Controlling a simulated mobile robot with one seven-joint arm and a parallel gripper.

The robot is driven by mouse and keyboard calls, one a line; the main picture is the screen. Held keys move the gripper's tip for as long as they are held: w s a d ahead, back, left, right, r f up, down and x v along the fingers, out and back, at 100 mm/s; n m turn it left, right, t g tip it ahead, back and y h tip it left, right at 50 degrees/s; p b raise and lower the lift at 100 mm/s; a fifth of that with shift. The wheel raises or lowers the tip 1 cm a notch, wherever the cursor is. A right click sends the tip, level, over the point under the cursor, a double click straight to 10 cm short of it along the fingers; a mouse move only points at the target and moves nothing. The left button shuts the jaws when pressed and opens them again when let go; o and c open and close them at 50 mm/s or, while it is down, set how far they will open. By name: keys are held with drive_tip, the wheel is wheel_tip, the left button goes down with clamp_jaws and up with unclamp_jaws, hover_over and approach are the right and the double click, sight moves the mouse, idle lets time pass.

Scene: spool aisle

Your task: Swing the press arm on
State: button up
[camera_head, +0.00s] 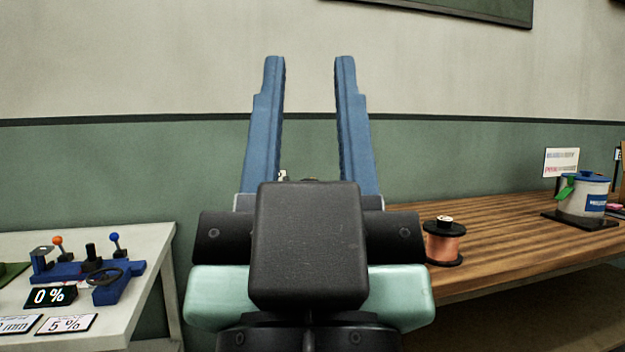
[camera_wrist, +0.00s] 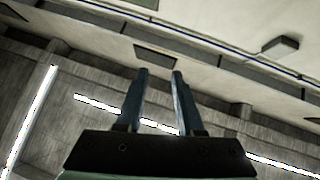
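A blue press-like device (camera_head: 122,284) stands on the white table at the left in the head view. It has an orange-knobbed lever, a blue-knobbed lever and a dark ring-shaped part; I cannot tell which piece is the press arm. A black sign (camera_head: 50,297) in front of it reads "0 %". My gripper (camera_head: 304,60) is raised in the middle of the head view, its blue fingers apart with nothing between them. It also shows open in the wrist view (camera_wrist: 160,72), pointing toward the ceiling and upper wall. My gripper is well away from the device.
The white table (camera_head: 150,240) is at left. A wooden bench (camera_head: 490,225) at right holds a copper wire spool (camera_head: 444,242) and a white pot-like container (camera_head: 583,196) with a blue lid. Cards (camera_head: 66,324) lie on the white table. A gap separates table and bench.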

wheel_tip(320, 180, up, 6)
drive_tip(key=p, duration=0.4)
drive_tip(key=shift+f, duration=0.2)
drive_tip(key=c, duration=0.5)
wheel_tip(320, 180, up, 24)
drive_tip(key=p, duration=2.4)
drive_tip(key=shift+f, duration=0.3)
